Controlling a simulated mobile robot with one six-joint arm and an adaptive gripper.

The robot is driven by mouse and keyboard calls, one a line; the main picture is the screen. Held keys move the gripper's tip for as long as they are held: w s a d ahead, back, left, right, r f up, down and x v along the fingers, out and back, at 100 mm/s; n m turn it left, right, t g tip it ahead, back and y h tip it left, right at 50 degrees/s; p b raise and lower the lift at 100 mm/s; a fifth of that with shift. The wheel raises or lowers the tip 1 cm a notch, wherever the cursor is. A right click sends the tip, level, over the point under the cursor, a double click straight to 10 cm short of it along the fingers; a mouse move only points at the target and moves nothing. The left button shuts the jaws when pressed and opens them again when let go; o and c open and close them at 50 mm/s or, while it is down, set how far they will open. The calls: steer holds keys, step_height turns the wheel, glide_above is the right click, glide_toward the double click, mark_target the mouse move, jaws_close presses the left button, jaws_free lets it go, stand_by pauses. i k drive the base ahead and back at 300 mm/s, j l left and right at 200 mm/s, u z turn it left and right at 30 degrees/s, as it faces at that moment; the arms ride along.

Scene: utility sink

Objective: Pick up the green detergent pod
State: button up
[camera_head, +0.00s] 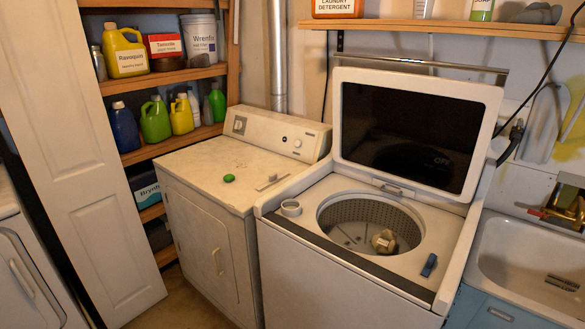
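A small green detergent pod (229,178) lies on the white top of the dryer (195,165), left of its middle. Nothing touches it, and the surface around it is bare. My gripper is not in view in the head camera view.
Shelves with bottles (155,118) stand behind left. A sink (530,262) is at the right.

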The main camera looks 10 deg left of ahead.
mark_target(229, 177)
steer(key=i+j+z, duration=0.2)
steer(key=j, duration=0.15)
steer(key=i+j+z, duration=0.15)
steer(key=j, duration=0.25)
steer(key=i+j+z, duration=0.2)
steer(key=j, duration=0.2)
steer(key=i+j+z, duration=0.15)
steer(key=j, duration=0.3)
steer(key=i+j+z, duration=0.2)
steer(key=j, duration=0.25)
steer(key=j+z, duration=0.15)
steer(key=j, duration=0.3)
steer(key=i+j, duration=0.1)
steer(key=j, duration=0.5)
steer(key=i+j, duration=0.15)
steer(key=j, duration=0.5)
steer(key=i+j, duration=0.1)
steer(key=j, duration=0.5)
steer(key=i+j, duration=0.1)
steer(key=j, duration=0.5)
steer(key=z, duration=0.05)
